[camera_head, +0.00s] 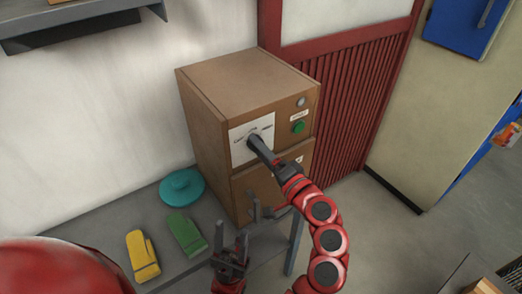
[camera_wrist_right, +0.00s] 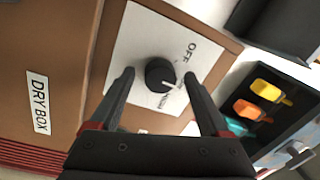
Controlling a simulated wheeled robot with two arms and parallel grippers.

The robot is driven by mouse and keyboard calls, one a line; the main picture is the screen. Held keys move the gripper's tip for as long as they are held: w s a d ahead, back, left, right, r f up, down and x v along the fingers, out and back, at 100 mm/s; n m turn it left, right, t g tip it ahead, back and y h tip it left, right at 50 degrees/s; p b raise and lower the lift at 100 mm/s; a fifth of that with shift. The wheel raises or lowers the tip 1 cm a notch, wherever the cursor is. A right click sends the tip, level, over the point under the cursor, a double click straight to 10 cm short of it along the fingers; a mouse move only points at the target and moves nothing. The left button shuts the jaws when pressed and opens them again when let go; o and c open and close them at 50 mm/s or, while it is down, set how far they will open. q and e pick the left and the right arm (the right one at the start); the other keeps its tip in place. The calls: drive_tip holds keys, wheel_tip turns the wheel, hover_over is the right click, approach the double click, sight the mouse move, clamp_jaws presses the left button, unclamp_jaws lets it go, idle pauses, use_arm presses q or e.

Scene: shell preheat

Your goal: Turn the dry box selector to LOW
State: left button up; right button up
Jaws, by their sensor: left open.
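The brown wooden dry box (camera_head: 207,112) stands on the grey bench against the wall. In the right wrist view its selector is a round black knob (camera_wrist_right: 157,73) on a white plate (camera_wrist_right: 128,50). The knob's white pointer mark faces the lower right, between the word OFF and a smaller, partly unreadable word below the knob. My right gripper (camera_head: 256,143) is at the plate in the head view. In the wrist view its fingers (camera_wrist_right: 157,76) are spread on either side of the knob, with gaps visible. My left gripper (camera_head: 231,257) is open and empty, low in front of the bench.
A green button (camera_head: 298,127) and a grey round fitting (camera_head: 301,102) are on the box front. A red slatted door (camera_head: 352,110) stands behind.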

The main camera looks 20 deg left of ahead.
drive_tip(key=p+v, duration=0.5)
drive_tip(key=v, duration=1.2)
drive_tip(key=shift+d, duration=0.15)
drive_tip(key=shift+s+f, duration=0.1)
